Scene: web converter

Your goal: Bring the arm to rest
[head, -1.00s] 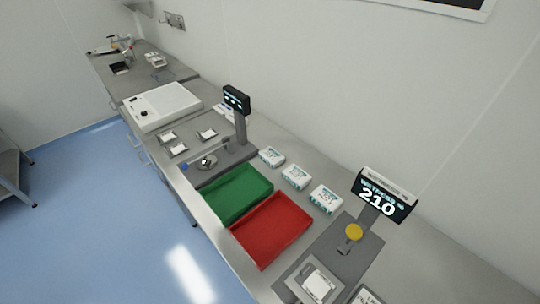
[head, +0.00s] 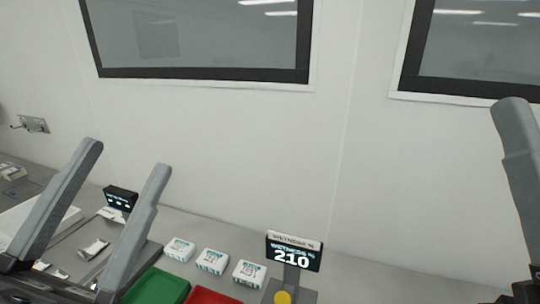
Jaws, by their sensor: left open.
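My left gripper (head: 125,185) is at the left of the head view. Its two grey fingers point up and stand wide apart, with nothing between them. It covers part of the bench behind it. At the right edge, one grey finger of my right gripper (head: 518,175) shows; its other finger is out of the picture, so its opening cannot be judged.
A bench runs along the wall. A green tray (head: 158,288) and a red tray (head: 212,297) are at the bottom. Three white packs (head: 212,261) stand behind them. A display reading 210 (head: 293,255) stands to their right. A smaller display (head: 120,197) is at left.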

